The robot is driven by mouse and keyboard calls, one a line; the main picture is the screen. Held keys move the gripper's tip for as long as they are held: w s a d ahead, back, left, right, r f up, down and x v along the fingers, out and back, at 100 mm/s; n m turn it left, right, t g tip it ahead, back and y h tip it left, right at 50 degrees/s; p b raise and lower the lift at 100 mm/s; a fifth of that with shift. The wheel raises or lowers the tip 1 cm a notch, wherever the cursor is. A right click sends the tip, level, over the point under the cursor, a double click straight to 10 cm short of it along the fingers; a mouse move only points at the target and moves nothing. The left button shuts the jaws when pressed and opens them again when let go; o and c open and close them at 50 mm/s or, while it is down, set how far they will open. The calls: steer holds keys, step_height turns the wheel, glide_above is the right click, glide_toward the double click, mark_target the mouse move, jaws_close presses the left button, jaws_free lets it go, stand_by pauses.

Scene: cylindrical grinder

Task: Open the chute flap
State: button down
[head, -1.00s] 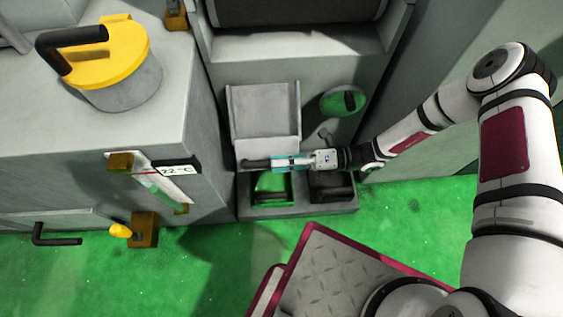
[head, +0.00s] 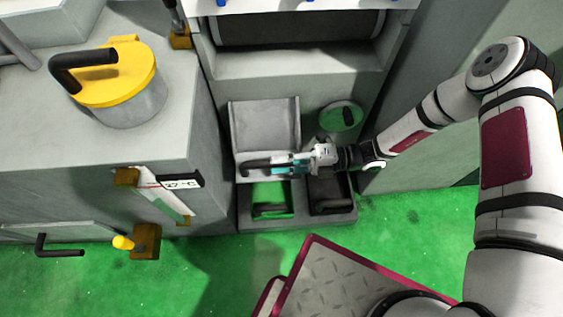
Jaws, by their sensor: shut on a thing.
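The chute flap (head: 265,121) is a grey panel with raised side edges on the front of the grey machine. A dark bar handle (head: 256,163) runs along its lower edge. My gripper (head: 284,161) comes in from the right and is shut on the right part of this handle. The fingers hide that part of the bar. The flap's lower edge stands out over the bins below, and I cannot tell its exact angle.
Below the flap are a green bin (head: 271,211) and a dark bin (head: 331,207) side by side. A green round cover (head: 341,117) is right of the flap. A yellow-lidded pot (head: 117,78) stands on the left cabinet. Green floor lies in front.

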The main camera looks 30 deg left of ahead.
steer(key=shift+r, duration=0.15)
steer(key=c, duration=1.4)
jaws_free()
steer(key=shift+c, duration=0.2)
steer(key=v, duration=1.2)
